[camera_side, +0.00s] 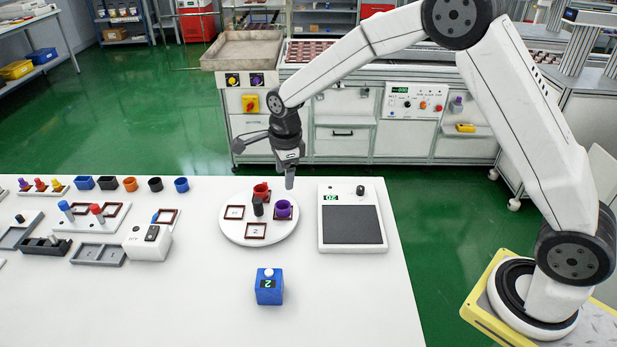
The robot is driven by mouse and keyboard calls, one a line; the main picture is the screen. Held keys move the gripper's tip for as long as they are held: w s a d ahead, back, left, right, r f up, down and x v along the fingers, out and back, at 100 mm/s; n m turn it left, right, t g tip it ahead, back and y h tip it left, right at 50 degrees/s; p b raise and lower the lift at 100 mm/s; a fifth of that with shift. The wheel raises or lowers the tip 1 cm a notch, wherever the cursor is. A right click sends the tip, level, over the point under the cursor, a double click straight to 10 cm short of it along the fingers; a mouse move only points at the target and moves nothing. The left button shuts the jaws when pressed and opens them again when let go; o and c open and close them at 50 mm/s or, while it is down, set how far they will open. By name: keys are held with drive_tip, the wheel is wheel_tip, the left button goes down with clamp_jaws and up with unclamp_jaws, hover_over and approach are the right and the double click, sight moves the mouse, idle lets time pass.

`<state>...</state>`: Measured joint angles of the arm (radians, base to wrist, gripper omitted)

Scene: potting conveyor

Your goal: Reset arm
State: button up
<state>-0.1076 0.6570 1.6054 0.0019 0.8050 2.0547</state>
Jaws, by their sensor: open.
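My gripper (289,184) points down above the back right part of a round white turntable (273,234) on the white table. It is open, and nothing shows between its fingers. A red pot (261,191) stands in a square frame at the back of the turntable, left of my gripper. A purple pot (284,209) stands in a frame on its right side, just below my gripper in the picture. A dark post (258,208) stands near the centre. Two flat frames with white cards, one on the left (235,212) and one in front (256,230), hold no pot.
A scale (352,230) with a dark plate stands right of the turntable. A blue block (268,291) with a white knob stands in front. Several small pots (130,184), trays (98,254) and a white switch box (149,241) are on the left. The front middle is mostly clear.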

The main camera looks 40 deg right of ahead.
drive_tip(key=s+d+n+t, duration=0.1)
drive_tip(key=s+d+n, duration=0.1)
drive_tip(key=s+n, duration=0.9)
drive_tip(key=s+d+r+n, duration=0.1)
drive_tip(key=s+d+n, duration=0.2)
drive_tip(key=s+n, duration=0.8)
drive_tip(key=shift+s+d+r+t, duration=0.15)
drive_tip(key=shift+s+d+t, duration=0.1)
drive_tip(key=shift+s+t, duration=0.15)
